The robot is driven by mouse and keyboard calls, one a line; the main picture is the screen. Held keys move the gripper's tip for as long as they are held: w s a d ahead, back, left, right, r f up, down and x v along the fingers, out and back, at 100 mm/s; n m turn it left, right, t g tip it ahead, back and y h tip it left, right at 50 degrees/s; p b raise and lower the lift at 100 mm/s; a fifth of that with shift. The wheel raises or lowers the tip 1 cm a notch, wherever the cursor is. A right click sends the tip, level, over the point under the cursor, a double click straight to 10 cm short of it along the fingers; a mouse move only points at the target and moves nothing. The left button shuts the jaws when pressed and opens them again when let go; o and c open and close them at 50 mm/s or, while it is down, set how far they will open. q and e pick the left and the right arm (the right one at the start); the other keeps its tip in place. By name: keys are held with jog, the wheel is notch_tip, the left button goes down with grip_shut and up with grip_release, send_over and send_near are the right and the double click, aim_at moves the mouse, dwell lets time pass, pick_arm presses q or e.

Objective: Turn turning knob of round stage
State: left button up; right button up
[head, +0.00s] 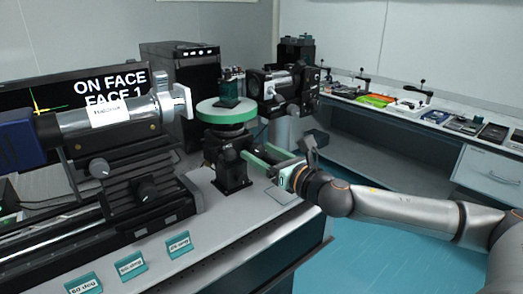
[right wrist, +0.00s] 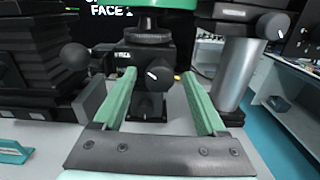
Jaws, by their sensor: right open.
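The round stage has a green disc top (head: 227,110) with a small dark green block (head: 229,95) on it. Its black post and base (head: 232,178) stand on the table. In the right wrist view, the black turning knob with a white mark (right wrist: 158,75) faces me on the post's front. My right gripper (head: 256,152) has pale green fingers and reaches in from the right. It is open and empty. In the right wrist view its fingertips (right wrist: 159,79) lie left and right of the knob; I cannot tell whether they reach past it. My left gripper is not in view.
A silver tube instrument (head: 110,118) on a black mount stands left of the stage. A black eyepiece unit on a grey pillar (right wrist: 238,72) stands close right. Angle labels (head: 131,265) lie along the table front. A side bench (head: 405,113) holds small items.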

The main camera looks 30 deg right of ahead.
jog(key=shift+w, duration=0.1)
grip_shut()
dwell(0.7)
